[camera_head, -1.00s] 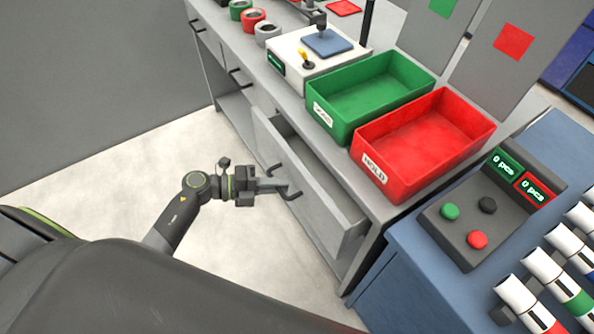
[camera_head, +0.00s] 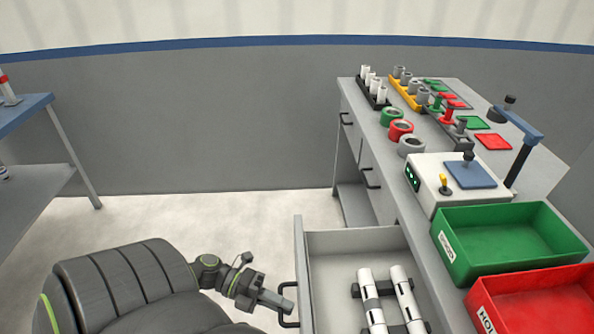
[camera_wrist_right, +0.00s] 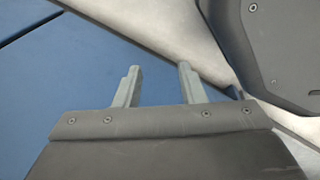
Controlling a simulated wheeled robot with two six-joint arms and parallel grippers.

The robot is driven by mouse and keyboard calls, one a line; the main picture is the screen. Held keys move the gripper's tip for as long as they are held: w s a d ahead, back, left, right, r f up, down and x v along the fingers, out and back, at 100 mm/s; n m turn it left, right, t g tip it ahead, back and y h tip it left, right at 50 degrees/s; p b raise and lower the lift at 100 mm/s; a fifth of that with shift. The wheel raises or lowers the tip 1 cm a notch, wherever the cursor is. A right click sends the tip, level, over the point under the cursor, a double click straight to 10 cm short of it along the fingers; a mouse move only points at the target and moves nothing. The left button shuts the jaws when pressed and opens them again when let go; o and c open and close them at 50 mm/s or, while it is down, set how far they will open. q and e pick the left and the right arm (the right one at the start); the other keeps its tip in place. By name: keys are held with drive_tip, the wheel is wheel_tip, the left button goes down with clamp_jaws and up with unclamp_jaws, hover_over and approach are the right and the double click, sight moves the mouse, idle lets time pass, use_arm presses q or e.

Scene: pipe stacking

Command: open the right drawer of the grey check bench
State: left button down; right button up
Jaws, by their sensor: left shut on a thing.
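The right drawer (camera_head: 340,244) of the grey check bench (camera_head: 408,222) stands well out from the bench front. Inside lie two white pipes (camera_head: 372,300) with grey bands on dark holders. My left gripper (camera_head: 284,302) is at the drawer's front and shut on its dark handle (camera_head: 290,321). The lower part of the drawer is cut off by the picture's edge. My right gripper (camera_wrist_right: 158,84) is open and empty in the right wrist view, above a blue surface (camera_wrist_right: 60,100).
A green bin (camera_head: 510,240) and a red bin (camera_head: 535,305) stand on the bench beside a white device (camera_head: 440,195). Tape rolls (camera_head: 401,131) and racks sit farther back. A blue-topped table (camera_head: 25,116) is at left; the floor between is clear.

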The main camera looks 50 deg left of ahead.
use_arm(q)
drive_tip(key=shift+s+a, duration=0.2)
drive_tip(key=shift+s, duration=0.05)
use_arm(e)
drive_tip(key=shift+s, duration=0.6)
use_arm(q)
drive_tip(key=c, duration=1.5)
unclamp_jaws()
use_arm(e)
drive_tip(key=shift+w, duration=0.45)
drive_tip(key=shift+d, duration=0.15)
use_arm(q)
drive_tip(key=b+v, duration=0.1)
drive_tip(key=v, duration=1.6)
drive_tip(key=shift+b, duration=0.35)
use_arm(e)
drive_tip(key=shift+w+f, duration=0.4)
drive_tip(key=shift+f, duration=0.1)
use_arm(q)
drive_tip(key=shift+a+r, duration=0.1)
drive_tip(key=shift+a, duration=0.05)
